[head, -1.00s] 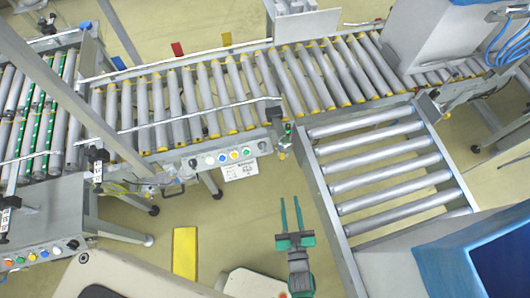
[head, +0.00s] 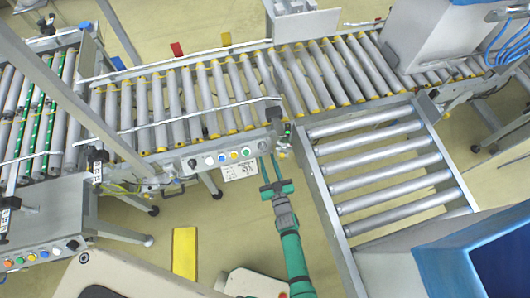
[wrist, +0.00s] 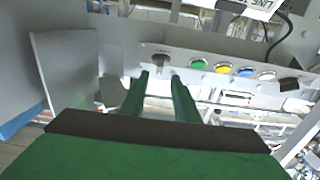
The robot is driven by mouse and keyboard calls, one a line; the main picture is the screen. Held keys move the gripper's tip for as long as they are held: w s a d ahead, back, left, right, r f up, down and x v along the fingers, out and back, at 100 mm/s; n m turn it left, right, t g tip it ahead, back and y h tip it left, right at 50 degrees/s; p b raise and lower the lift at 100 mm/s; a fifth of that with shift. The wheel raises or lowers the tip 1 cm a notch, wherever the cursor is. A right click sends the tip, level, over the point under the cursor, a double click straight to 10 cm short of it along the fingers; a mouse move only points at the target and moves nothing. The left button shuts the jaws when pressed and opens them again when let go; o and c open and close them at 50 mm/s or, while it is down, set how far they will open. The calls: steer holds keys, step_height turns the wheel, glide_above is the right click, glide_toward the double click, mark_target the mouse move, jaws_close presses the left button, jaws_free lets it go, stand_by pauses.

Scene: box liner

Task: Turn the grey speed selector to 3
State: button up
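The grey speed selector (wrist: 160,60) is a small knob on the grey control panel (wrist: 180,52), at the end of the button row beside the green button. In the head view the selector (head: 262,146) is small, at the right end of the panel; its setting is too small to read. My gripper (head: 267,156) has its two thin green fingers pointing at that end of the panel. In the wrist view my gripper (wrist: 160,76) is open, with a gap between the fingertips, which lie just below the selector. I see no contact with it.
Green (wrist: 198,64), yellow (wrist: 222,67), blue (wrist: 245,71) and white (wrist: 267,75) buttons line the panel, with a black knob (wrist: 289,84) at the far end. A roller conveyor (head: 385,165) stands right of my arm.

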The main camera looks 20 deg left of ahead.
mark_target(264, 147)
steer(key=shift+x, duration=2.3)
steer(key=shift+w+d, duration=0.1)
steer(key=shift+w, duration=0.05)
jaws_close()
